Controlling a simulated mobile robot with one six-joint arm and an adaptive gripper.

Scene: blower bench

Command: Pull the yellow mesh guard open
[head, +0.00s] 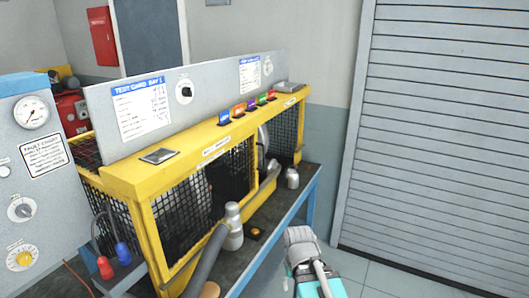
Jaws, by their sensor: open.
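The yellow mesh guard (182,215) is on the front of the bench enclosure, a yellow frame around black wire mesh. Its left upright (153,245) shows clearly. A pale label (216,147) is on the yellow beam above it. A grey hose and a bottle-shaped grey fitting partly cover its lower part. I cannot tell whether the guard is fully shut. A dark area shows to the right of its mesh. Grey and teal links of my arm show at the bottom, to the right of the bench and apart from the guard. My gripper's jaws do not show.
The grey fitting (233,228) and hose (208,257) stand before the guard on the dark bench top. A smaller fitting (292,178) is farther right. A grey gauge panel (35,190) is at left. Floor (375,280) is clear before the roller shutter (445,130).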

